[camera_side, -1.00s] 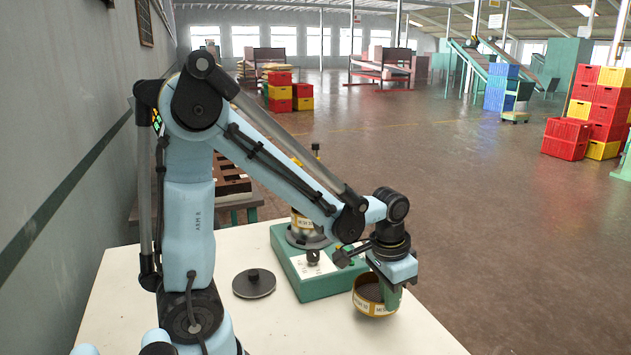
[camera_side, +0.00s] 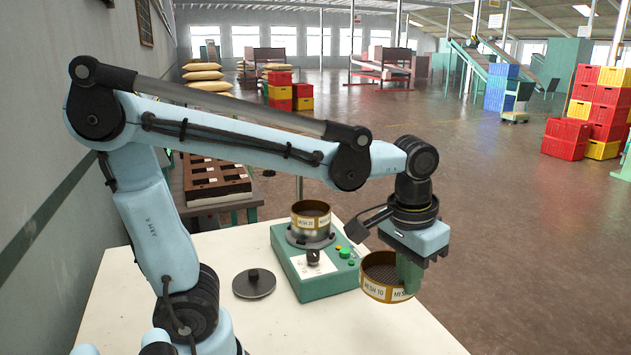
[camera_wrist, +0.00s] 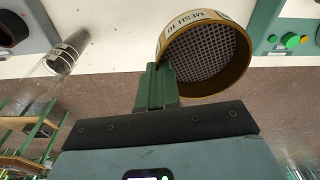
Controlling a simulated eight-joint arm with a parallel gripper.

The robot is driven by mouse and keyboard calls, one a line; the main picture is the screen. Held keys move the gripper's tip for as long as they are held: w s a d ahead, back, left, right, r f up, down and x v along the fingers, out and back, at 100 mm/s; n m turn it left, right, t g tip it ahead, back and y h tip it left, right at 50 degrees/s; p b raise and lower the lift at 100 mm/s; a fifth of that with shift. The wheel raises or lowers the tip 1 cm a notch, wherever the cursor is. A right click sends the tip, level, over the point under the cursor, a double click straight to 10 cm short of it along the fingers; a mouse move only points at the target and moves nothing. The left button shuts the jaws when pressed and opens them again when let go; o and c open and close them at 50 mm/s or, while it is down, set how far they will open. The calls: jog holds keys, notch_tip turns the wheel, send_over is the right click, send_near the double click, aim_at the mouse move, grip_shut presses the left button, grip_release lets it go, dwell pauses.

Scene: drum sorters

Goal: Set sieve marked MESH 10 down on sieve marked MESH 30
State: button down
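The brass sieve marked MESH 10 (camera_side: 372,288) is held in the air near the table's right side, its mesh showing from above. My gripper (camera_side: 409,272) is shut on its right wall. The wrist view shows the green fingers (camera_wrist: 157,88) at the rim of this sieve (camera_wrist: 210,88). Another brass sieve (camera_side: 311,209) sits on top of the green shaker; its small label appears to read MESH 30. My gripper and the held sieve are to its right and nearer the camera, apart from it.
The green shaker base (camera_side: 330,285) has a dial and coloured buttons; a post rises behind the sieve. A black knobbed disc (camera_side: 254,284) lies on the white table (camera_side: 225,330) to its left.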

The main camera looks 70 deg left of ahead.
jog(key=w+a+r+n, duration=0.3)
jog(key=a, duration=0.6)
jog(key=w+a+r+n, duration=0.2)
jog(key=a+n, duration=0.1)
jog(key=a, duration=0.6)
jog(key=s+a+r+n, duration=0.2)
jog(key=a, duration=0.5)
jog(key=s+a+r+n+y, duration=0.1)
jog(key=a+n, duration=0.1)
jog(key=a, duration=0.6)
jog(key=shift+s+r+g, duration=0.35)
jog(key=shift+s+g, duration=0.05)
jog(key=shift+d, duration=0.1)
jog(key=shift+f, duration=2.9)
jog(key=shift+f, duration=1.15)
jog(key=c, duration=1.3)
grip_release()
